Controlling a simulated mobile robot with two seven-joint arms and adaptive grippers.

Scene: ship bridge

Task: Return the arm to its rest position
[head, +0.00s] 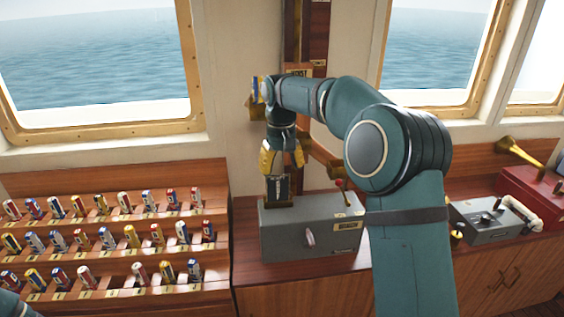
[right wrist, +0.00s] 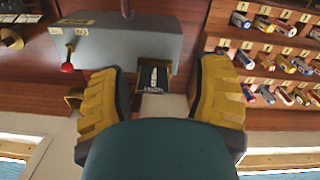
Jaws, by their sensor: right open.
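My right arm (head: 408,190) reaches in from the lower right and bends down over a grey box (head: 300,236) on the wooden counter. My right gripper (head: 282,158) has yellow fingers and points down just above a dark block with a pale mark (head: 277,186) in a brass holder on the box. In the right wrist view my right gripper (right wrist: 158,95) is spread wide and empty. The dark block (right wrist: 154,76) shows beyond and between the fingers, apart from both. My left gripper is out of view.
A stepped wooden rack (head: 115,223) with rows of small coloured cylinders stands at left. The box has a red-knobbed lever (head: 340,185). A brass-fitted wooden post stands close behind the wrist. A smaller grey box (head: 490,222) and a red case (head: 530,192) sit at right.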

